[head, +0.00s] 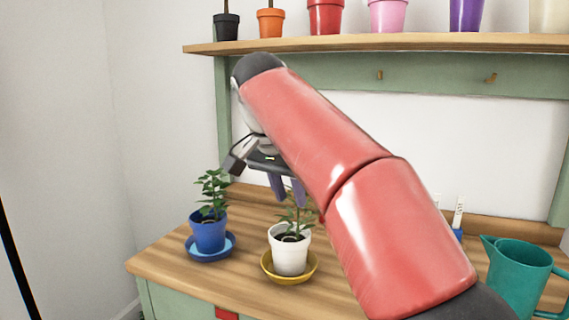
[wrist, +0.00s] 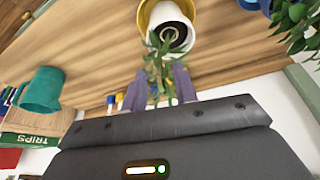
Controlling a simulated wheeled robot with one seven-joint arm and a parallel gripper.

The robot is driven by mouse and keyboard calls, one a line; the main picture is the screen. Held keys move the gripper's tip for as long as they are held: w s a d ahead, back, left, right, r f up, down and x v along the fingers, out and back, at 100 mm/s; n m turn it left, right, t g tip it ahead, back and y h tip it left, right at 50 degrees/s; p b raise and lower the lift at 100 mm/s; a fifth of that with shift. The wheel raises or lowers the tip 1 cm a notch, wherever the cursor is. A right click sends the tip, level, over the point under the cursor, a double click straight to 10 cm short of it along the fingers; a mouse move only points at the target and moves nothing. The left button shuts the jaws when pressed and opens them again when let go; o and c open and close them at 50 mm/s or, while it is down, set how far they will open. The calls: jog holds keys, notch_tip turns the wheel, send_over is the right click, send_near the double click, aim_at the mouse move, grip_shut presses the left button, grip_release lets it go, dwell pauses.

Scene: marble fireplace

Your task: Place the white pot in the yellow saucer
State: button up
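The white pot (head: 289,258) holds a leafy plant and stands upright in the yellow saucer (head: 314,268) on the wooden bench. In the wrist view the white pot (wrist: 181,17) is at the top, with the yellow saucer (wrist: 146,14) around its base. My gripper (head: 287,192) hangs above and behind the pot, clear of its rim. Its purple fingers are apart, with leaves showing between them in the wrist view (wrist: 159,82). The gripper holds no pot. The red arm hides the bench to the right of the saucer.
A blue pot (head: 208,235) with a plant stands in a blue saucer (head: 211,257) to the left. A teal jug (head: 518,278) stands at the right. A shelf (head: 370,42) with several pots runs above.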

jog(key=shift+v, duration=2.55)
jog(key=s+d+f+n+y, duration=0.1)
jog(key=s+d+f+n, duration=0.3)
jog(key=s+d+f, duration=0.6)
jog(key=s+d+f+n+t, duration=0.1)
jog(key=s+d+f, duration=0.2)
jog(key=f, duration=0.6)
jog(key=s+d+f+n+y, duration=0.1)
jog(key=s+d+f, duration=0.2)
jog(key=s+f, duration=0.4)
notch_tip(320, 180, down, 2)
jog(key=shift+s+d+t, duration=0.35)
jog(key=shift+t, duration=0.05)
